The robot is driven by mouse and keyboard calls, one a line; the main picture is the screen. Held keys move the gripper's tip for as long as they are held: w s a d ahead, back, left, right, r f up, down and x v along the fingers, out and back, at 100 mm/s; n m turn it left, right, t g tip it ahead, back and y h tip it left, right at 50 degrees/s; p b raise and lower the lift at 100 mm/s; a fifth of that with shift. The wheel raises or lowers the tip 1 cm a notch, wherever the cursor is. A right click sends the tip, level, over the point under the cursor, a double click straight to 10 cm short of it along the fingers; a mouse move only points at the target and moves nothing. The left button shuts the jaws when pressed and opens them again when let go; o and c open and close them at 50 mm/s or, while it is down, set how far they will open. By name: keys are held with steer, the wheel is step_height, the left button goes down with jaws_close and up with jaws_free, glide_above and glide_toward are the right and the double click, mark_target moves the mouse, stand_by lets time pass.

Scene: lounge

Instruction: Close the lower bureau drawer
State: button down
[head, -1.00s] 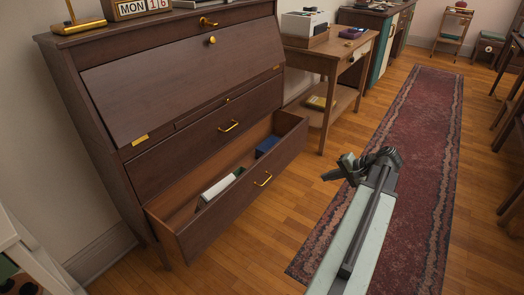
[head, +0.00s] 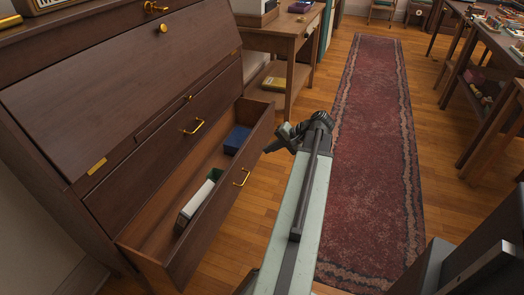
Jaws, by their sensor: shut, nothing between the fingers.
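The brown wooden bureau (head: 125,85) fills the left of the head view. The upper drawer (head: 150,160) is shut. My gripper (head: 272,146) is shut and empty. In the picture its tips point left and show just right of the drawer front, near its far end; I cannot tell how wide the gap is.
A red patterned rug (head: 368,150) lies on the wooden floor right of my arm. A small wooden table (head: 285,40) stands beyond the bureau. More tables (head: 475,80) with items stand along the right. The floor around the rug is mostly clear.

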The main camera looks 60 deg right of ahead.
mark_target(241, 155)
steer(key=b+x, duration=0.1)
steer(key=x, duration=0.2)
steer(key=b+x, duration=0.1)
steer(key=x, duration=0.2)
steer(key=w+r+b+x, duration=0.1)
steer(key=b+x, duration=0.1)
steer(key=x, duration=0.1)
steer(key=shift+w+a+f, duration=0.1)
steer(key=shift+w+a, duration=0.1)
steer(key=shift+w, duration=0.1)
steer(key=shift+w+a, duration=0.2)
steer(key=shift+w, duration=0.4)
